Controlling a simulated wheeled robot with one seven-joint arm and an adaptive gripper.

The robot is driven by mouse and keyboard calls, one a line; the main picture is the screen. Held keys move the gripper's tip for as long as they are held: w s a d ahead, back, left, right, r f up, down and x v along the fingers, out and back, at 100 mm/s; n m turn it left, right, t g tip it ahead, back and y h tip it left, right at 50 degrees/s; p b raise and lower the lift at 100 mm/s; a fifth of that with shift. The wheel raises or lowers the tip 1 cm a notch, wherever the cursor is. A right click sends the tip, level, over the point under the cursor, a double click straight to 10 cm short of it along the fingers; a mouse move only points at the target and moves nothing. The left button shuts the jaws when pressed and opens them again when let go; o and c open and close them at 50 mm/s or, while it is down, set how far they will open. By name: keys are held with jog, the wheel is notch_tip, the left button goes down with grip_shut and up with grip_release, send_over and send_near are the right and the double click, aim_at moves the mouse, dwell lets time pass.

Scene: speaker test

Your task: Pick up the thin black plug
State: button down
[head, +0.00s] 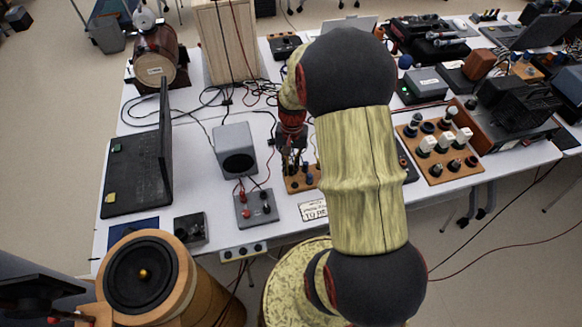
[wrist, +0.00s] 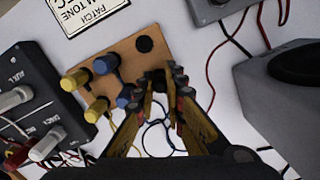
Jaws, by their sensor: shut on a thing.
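A small tan board (wrist: 125,55) carries yellow plugs (wrist: 75,80), blue plugs (wrist: 105,64) and a round black piece (wrist: 144,44) near its corner. My gripper (wrist: 163,80) is over the board's edge, its fingers shut on a thin black plug (wrist: 157,76). The fingers hide most of that plug, and I cannot tell whether it still touches the board. In the head view the board (head: 292,185) lies below my gripper (head: 292,150), partly hidden by my arm.
A grey speaker box (head: 236,150) and a grey box with red and black plugs (head: 256,208) stand left of the board. A printed card (head: 313,211) lies in front. A dark box with white plugs (wrist: 35,110) is close by; loose wires cross the table.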

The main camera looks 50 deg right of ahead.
aim_at(291, 166)
notch_tip(291, 166, up, 3)
jog(key=shift+r+p, duration=0.15)
jog(key=shift+p, duration=0.8)
jog(key=s+a+r+p, duration=0.5)
jog(key=s+a+r, duration=0.2)
jog(key=s, duration=0.5)
notch_tip(291, 166, up, 2)
jog(key=shift+a+r, duration=0.15)
jog(key=shift+r, duration=0.1)
jog(key=shift+r, duration=0.1)
notch_tip(291, 166, up, 4)
jog(key=p, duration=0.3)
jog(key=shift+p, duration=0.35)
